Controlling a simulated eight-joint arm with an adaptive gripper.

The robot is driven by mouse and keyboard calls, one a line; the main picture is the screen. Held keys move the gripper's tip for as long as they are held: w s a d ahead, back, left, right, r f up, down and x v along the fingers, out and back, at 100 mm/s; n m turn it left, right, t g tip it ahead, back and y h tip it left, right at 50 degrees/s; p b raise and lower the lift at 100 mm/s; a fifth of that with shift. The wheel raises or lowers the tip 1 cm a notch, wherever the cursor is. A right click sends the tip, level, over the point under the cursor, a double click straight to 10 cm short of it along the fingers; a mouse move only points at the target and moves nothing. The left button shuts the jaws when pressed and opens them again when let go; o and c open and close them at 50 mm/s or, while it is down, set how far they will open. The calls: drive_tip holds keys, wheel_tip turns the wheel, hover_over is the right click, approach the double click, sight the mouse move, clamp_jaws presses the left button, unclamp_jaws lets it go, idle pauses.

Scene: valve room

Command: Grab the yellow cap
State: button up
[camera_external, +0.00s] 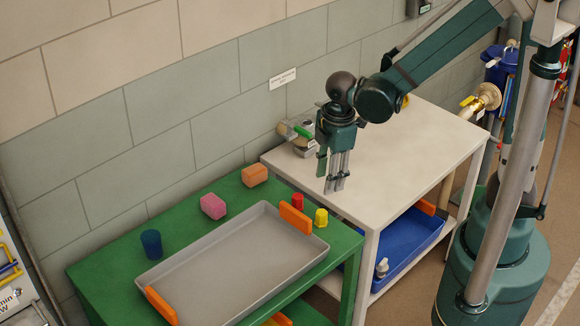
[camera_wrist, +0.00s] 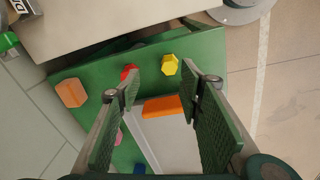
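The yellow cap (camera_external: 321,217) stands on the green table near its right end, next to the tray's orange handle. In the wrist view the yellow cap (camera_wrist: 169,65) shows beyond and between the two fingertips, with nothing covering it. My gripper (camera_external: 334,188) hangs pointing down, above and slightly right of the cap in the external view. In the wrist view my gripper (camera_wrist: 165,66) has its fingers wide apart, with nothing between them. The cap looks clear of both fingers.
A red cap (camera_external: 298,201) stands close beside the yellow one. A grey tray (camera_external: 230,262) with orange handles (camera_external: 295,218) fills much of the green table (camera_external: 110,262). Pink (camera_external: 213,206) and orange (camera_external: 254,175) blocks and a blue cup (camera_external: 151,243) stand behind it. A higher white table (camera_external: 400,150) adjoins.

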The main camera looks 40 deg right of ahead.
sight(322, 213)
drive_tip(key=shift+s+a+f+n+g, duration=0.15)
drive_tip(key=shift+a+f+n, duration=0.3)
drive_tip(key=shift+f, duration=0.3)
drive_tip(key=shift+a+f+n+g, duration=0.2)
drive_tip(key=shift+a+f+n, duration=0.25)
drive_tip(key=shift+f, duration=0.35)
drive_tip(key=shift+s+a+f+n+g, duration=0.15)
drive_tip(key=shift+a+f+n, duration=0.15)
drive_tip(key=shift+a+f, duration=0.35)
drive_tip(key=shift+d+f, duration=0.1)
drive_tip(key=shift+d, duration=0.05)
drive_tip(key=shift+f+b, duration=0.45)
drive_tip(key=shift+f, duration=0.85)
drive_tip(key=shift+d+f+b, duration=0.15)
drive_tip(key=shift+f+b, duration=0.8)
drive_tip(key=shift+f, duration=1.65)
drive_tip(key=shift+c, duration=0.5)
drive_tip(key=c, duration=0.8)
